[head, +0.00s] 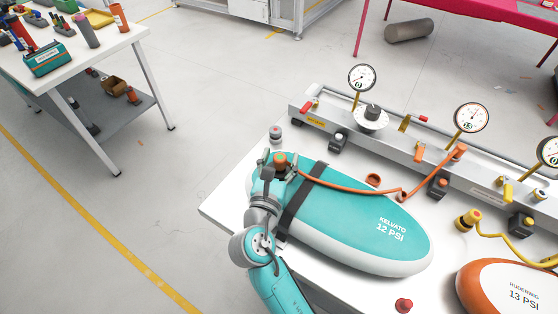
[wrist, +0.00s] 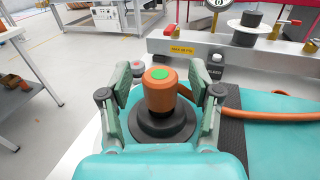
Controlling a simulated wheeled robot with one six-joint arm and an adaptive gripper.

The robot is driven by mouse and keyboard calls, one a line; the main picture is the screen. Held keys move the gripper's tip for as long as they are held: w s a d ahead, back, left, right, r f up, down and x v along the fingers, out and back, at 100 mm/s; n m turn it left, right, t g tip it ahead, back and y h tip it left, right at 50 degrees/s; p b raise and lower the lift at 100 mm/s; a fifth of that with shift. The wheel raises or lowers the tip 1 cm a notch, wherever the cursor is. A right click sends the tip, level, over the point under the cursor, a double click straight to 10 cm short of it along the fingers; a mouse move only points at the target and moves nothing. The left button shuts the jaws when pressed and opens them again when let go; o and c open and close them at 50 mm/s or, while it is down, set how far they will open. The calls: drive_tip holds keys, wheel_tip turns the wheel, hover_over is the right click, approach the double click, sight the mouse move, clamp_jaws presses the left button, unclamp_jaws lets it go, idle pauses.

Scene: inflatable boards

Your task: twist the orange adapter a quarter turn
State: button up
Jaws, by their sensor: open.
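The orange adapter (wrist: 160,98) stands upright on a dark round valve base (wrist: 161,127) on the teal board. It has a green disc on top. In the head view the adapter (head: 280,159) sits at the far left end of the teal board (head: 350,205), which reads "KELVATO 12 PSI". My gripper (wrist: 160,82) is open, one finger on each side of the adapter, with gaps visible between fingers and adapter in the wrist view. An orange hose (head: 345,187) runs from the adapter area to the grey manifold (head: 430,165). In the head view my gripper (head: 277,166) partly hides the valve base.
A dark strap (head: 303,199) crosses the teal board. Gauges (head: 362,77) and a dial (head: 371,116) stand on the manifold behind. A small grey cap piece (head: 276,134) is close behind the adapter. An orange board (head: 510,285) lies at the right.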

clamp_jaws()
drive_tip(key=c, duration=1)
unclamp_jaws()
drive_tip(key=shift+c, duration=0.9)
drive_tip(key=shift+d+f+n+y, duration=0.1)
drive_tip(key=shift+d+n+y, duration=0.05)
drive_tip(key=shift+n+y, duration=1.25)
drive_tip(key=shift+y, duration=0.65)
drive_tip(key=shift+n+y, duration=1)
drive_tip(key=shift+y, duration=0.65)
drive_tip(key=o, duration=1.2)
drive_tip(key=shift+c, duration=0.2)
drive_tip(key=shift+s, duration=0.1)
